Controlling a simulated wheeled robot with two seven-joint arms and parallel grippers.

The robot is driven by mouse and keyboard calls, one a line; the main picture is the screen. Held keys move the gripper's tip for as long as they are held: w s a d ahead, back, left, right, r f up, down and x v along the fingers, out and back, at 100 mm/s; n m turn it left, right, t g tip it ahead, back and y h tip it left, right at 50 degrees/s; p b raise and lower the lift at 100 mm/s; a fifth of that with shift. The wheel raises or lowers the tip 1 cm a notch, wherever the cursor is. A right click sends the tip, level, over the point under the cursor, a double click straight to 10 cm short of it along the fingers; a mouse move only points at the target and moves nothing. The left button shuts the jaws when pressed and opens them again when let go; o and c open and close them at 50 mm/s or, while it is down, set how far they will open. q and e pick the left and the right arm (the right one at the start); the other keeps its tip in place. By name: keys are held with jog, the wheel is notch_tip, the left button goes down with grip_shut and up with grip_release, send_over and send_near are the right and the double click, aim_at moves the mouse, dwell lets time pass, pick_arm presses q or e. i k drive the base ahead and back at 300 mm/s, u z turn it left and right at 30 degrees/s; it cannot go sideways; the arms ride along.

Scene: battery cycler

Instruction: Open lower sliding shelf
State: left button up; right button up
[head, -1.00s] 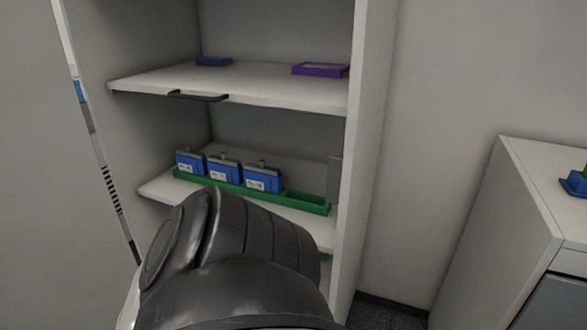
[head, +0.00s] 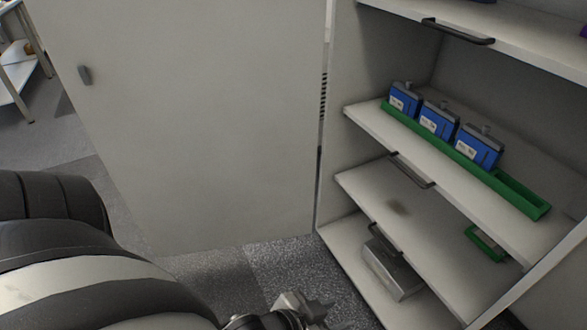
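The open cabinet at the right holds several white shelves. The lower shelf (head: 365,195) has a dark handle (head: 388,242) on its front edge. It carries a small green tray (head: 487,243) and a dark stain. The shelf above (head: 367,121) has its own handle (head: 411,171) and appears roughly level with the lower shelf's front. My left gripper (head: 308,308) shows partly at the bottom edge, below and left of the lower handle and apart from it. Its fingertips are small and partly cut off, so its opening is unclear. My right gripper is out of view.
Three blue battery units (head: 438,120) stand in a long green tray (head: 520,192) on the middle shelf. A grey box (head: 392,270) sits at the cabinet bottom. A large white panel (head: 200,120) stands left of the shelves. Carpet (head: 290,262) lies open before the cabinet.

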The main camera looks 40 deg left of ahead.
aim_at(424, 226)
jog(key=u, duration=0.55)
jog(key=k, duration=1)
jog(key=u, duration=0.9)
jog(key=i, duration=1.25)
jog(key=z, duration=0.95)
jog(key=i, duration=0.8)
jog(key=z, duration=0.05)
